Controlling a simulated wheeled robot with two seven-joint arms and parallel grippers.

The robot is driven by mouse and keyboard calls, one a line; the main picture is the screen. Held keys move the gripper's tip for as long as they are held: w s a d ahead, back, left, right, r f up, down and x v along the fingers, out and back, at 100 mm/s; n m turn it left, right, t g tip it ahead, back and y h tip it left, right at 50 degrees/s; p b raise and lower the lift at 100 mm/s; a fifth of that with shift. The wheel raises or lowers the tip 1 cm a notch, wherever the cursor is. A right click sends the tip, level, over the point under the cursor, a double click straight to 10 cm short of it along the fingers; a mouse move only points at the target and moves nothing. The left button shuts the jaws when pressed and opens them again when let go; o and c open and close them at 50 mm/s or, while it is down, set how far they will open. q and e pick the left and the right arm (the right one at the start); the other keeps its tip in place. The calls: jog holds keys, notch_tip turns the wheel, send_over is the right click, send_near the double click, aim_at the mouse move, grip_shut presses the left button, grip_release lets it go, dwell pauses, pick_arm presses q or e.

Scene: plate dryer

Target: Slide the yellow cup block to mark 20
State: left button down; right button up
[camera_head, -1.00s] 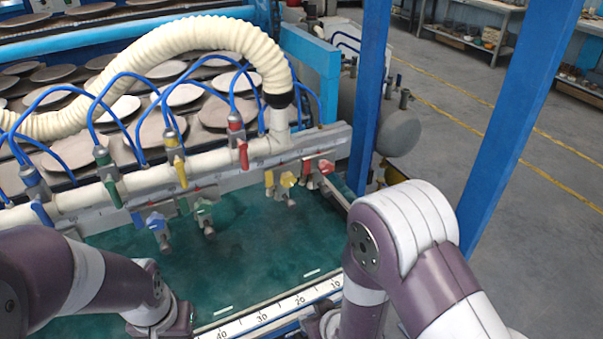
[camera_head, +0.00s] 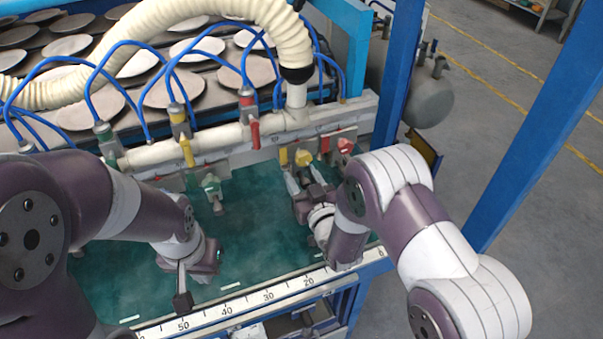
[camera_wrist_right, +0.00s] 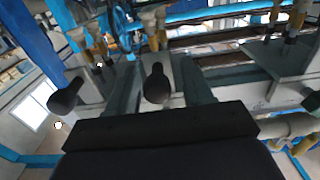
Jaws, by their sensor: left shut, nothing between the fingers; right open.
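The yellow cup block (camera_head: 303,157) hangs on the rail under the white pipe, left of the red cup block (camera_head: 345,147). My right gripper (camera_head: 296,180) is open just in front of and below the yellow block. In the right wrist view, a dark rounded knob (camera_wrist_right: 156,84) lies between the two open fingers; its colour does not tell which block it belongs to, and contact is not visible. Mark 20 (camera_head: 308,282) is on the white ruler (camera_head: 235,305) along the front edge. My left gripper (camera_head: 182,298) is shut and empty above the green surface near the ruler.
A green cup block (camera_head: 211,186) hangs further left on the rail. The green surface (camera_head: 255,235) between my arms is clear. A blue post (camera_head: 398,75) stands right of the rail. Blue hoses and a ribbed hose (camera_head: 215,12) run above the pipe.

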jog(key=shift+w+a, duration=0.1)
jog(key=shift+w, duration=0.1)
jog(key=shift+w+f, duration=0.15)
jog(key=shift+w, duration=0.15)
jog(key=shift+c, duration=0.3)
grip_shut()
jog(key=a, duration=0.1)
jog(key=s+a, duration=0.1)
jog(key=a, duration=0.1)
jog(key=s+a+b, duration=0.1)
jog(key=shift+a, duration=0.25)
jog(key=shift+o, duration=0.3)
grip_release()
